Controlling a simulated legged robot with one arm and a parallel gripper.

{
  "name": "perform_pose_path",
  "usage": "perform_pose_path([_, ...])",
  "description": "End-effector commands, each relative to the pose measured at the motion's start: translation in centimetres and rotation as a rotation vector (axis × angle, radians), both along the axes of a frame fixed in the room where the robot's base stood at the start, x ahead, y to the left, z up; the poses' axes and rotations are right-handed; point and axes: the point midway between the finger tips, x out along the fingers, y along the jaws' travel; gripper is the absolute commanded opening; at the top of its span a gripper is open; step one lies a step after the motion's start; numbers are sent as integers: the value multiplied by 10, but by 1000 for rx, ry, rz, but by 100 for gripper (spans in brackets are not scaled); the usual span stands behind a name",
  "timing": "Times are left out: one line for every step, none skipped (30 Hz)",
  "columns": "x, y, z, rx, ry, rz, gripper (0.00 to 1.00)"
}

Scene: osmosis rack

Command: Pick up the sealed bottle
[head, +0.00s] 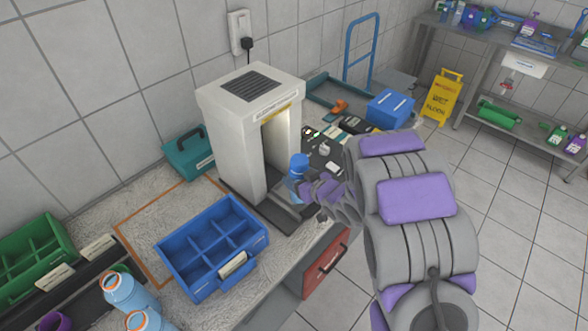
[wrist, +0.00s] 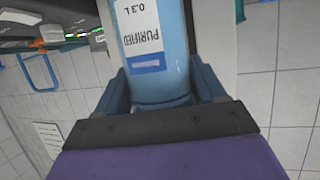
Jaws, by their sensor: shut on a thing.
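A blue bottle with a blue cap (head: 299,166) stands upright at the opening of the white sealing machine (head: 250,140). In the wrist view the bottle (wrist: 160,85) fills the middle, with a white label reading "PURIFIED 0.3 L". My gripper (wrist: 160,95) is shut on the bottle, one blue finger on each side of its body. In the head view my gripper (head: 302,190) reaches the bottle from the right. The bottle's lower part is partly hidden there by my gripper.
A blue divided crate (head: 262,246) sits on the counter in front of the machine. More blue bottles (head: 128,295) with orange-ringed tops stand at the lower left, by a green divided crate (head: 62,240). A teal box (head: 180,157) and a blue box (head: 390,107) flank the machine.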

Motion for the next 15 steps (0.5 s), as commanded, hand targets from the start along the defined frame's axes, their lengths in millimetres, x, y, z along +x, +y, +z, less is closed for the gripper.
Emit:
perform_pose_path([-8,-4,1,0,2,-2,26])
perform_pose_path([-13,-7,1,-1,5,-2,26])
perform_pose_path([-18,-10,1,-2,5,-3,26])
perform_pose_path([-22,-11,2,-2,5,-3,26])
perform_pose_path([-25,-13,2,-1,4,-3,26])
perform_pose_path([-30,-15,3,0,2,-2,26])
perform_pose_path([-34,-16,4,-1,2,0,26])
perform_pose_path([-39,-18,4,-1,3,-1,26])
perform_pose_path([-44,-21,4,-2,3,-1,26])
perform_pose_path([-47,-23,5,-2,3,-2,26])
perform_pose_path([-47,-23,5,-1,3,-4,26])
perform_pose_path([-48,-24,5,1,5,-5,26])
perform_pose_path([-48,-25,5,1,6,-6,26])
perform_pose_path([-49,-26,4,0,6,-6,26])
perform_pose_path([-50,-26,4,1,8,-8,26])
